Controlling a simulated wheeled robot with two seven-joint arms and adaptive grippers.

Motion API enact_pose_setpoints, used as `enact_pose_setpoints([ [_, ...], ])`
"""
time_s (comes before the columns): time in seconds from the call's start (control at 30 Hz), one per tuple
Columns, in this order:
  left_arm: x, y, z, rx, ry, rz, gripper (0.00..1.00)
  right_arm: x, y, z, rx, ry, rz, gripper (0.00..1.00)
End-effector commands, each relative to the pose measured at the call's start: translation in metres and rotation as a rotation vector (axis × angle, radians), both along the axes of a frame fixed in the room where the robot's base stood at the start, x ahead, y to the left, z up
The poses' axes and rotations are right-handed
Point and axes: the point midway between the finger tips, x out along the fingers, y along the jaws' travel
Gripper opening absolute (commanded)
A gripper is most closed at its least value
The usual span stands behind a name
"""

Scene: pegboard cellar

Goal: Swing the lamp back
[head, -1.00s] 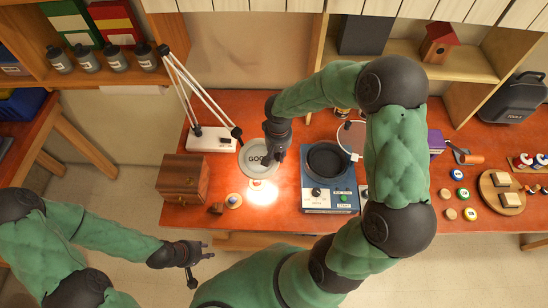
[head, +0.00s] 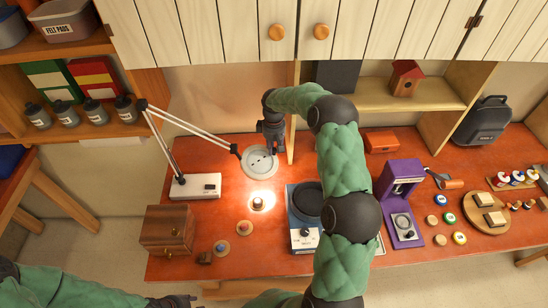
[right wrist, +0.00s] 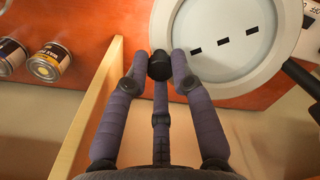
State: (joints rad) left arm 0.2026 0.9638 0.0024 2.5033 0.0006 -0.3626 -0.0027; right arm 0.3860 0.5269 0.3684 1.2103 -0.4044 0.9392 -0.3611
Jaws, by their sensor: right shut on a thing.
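The desk lamp has a white base (head: 195,187) on the red-brown table, two thin pale arms rising to the left, and a round pale head (head: 260,163) over the table's back part. My right gripper (head: 273,147) is at the head's right rim. In the right wrist view its fingers are closed around a black knob (right wrist: 160,66) beside the lamp head's rim (right wrist: 232,92). Three dark slots show on the head. My left gripper (head: 181,302) is at the bottom edge, away from the lamp, mostly cut off.
A bright pool of light falls on a small disc (head: 261,201) in front of the lamp head. A wooden box (head: 167,231) stands front left. A blue device (head: 303,222) and a purple machine (head: 401,205) stand right. A wooden upright is close beside my right gripper.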

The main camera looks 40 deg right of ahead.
Motion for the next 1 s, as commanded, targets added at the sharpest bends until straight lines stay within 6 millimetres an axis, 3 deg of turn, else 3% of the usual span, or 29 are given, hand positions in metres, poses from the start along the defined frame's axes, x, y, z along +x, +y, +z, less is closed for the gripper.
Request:
enact_pose_setpoints([
  [0.3, 0.000, 0.000, -0.001, 0.000, 0.000, 0.000, 0.35, 0.017, -0.009, 0.000, 0.000, 0.000, 0.047, 0.00],
  [0.7, 0.000, 0.000, -0.001, 0.000, 0.000, 0.000, 0.35, 0.021, -0.011, 0.002, -0.004, -0.009, 0.050, 0.00],
  [0.73, 0.000, 0.000, -0.001, 0.000, 0.000, 0.000, 0.35, 0.021, -0.011, 0.002, -0.005, -0.010, 0.050, 0.27],
  [0.8, 0.000, 0.000, -0.001, 0.000, 0.000, 0.000, 0.35, 0.021, -0.011, 0.002, -0.005, -0.010, 0.050, 0.47],
  [1.0, 0.000, 0.000, -0.001, 0.000, 0.000, 0.000, 0.35, 0.019, -0.010, 0.001, -0.002, -0.005, 0.050, 0.48],
])
